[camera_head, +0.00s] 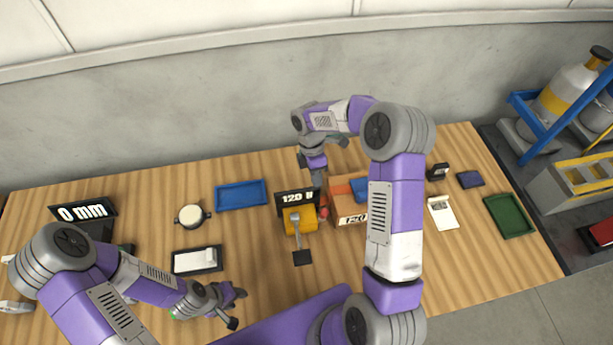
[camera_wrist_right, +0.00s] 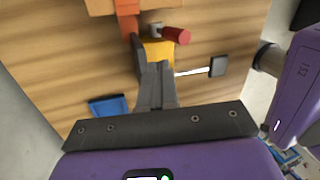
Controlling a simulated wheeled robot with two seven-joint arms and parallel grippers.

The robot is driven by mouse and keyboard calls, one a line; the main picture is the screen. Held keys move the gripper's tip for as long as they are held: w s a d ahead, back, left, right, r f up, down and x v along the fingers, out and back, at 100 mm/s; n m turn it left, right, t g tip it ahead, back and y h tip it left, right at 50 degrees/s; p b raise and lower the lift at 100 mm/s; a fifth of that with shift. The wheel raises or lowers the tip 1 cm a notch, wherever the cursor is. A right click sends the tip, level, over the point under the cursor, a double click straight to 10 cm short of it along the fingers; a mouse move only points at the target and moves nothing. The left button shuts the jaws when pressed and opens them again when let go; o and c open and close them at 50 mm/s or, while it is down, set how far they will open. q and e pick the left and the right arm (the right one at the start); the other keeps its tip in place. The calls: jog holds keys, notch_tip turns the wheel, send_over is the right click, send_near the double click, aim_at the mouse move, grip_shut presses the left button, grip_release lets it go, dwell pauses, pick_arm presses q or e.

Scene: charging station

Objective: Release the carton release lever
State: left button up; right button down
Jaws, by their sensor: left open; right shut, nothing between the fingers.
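An orange-brown carton (camera_head: 349,214) with a partly hidden printed label stands on the table, partly behind my right arm. A red cylindrical handle (camera_head: 323,212), which looks like the release lever, sits between it and a yellow device (camera_head: 299,220). In the right wrist view the red handle (camera_wrist_right: 175,34) is just beyond my fingertips, beside an orange strip (camera_wrist_right: 127,18). My right gripper (camera_head: 319,186) is shut and empty above the yellow device; its fingers (camera_wrist_right: 155,72) point toward it. Contact cannot be told. My left gripper (camera_head: 237,307) is open and empty at the table's front.
A black "120" sign (camera_head: 297,198) stands behind the yellow device, and a grey arm with a black pad (camera_head: 302,257) extends in front. A blue tray (camera_head: 240,195) lies left; a green tray (camera_head: 509,215) lies right.

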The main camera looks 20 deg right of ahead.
aim_at(323, 216)
jog(key=shift+w+r, duration=0.1)
jog(key=shift+w, duration=0.05)
jog(key=x, duration=1)
jog(key=shift+s, duration=0.4)
jog(key=shift+d, duration=0.1)
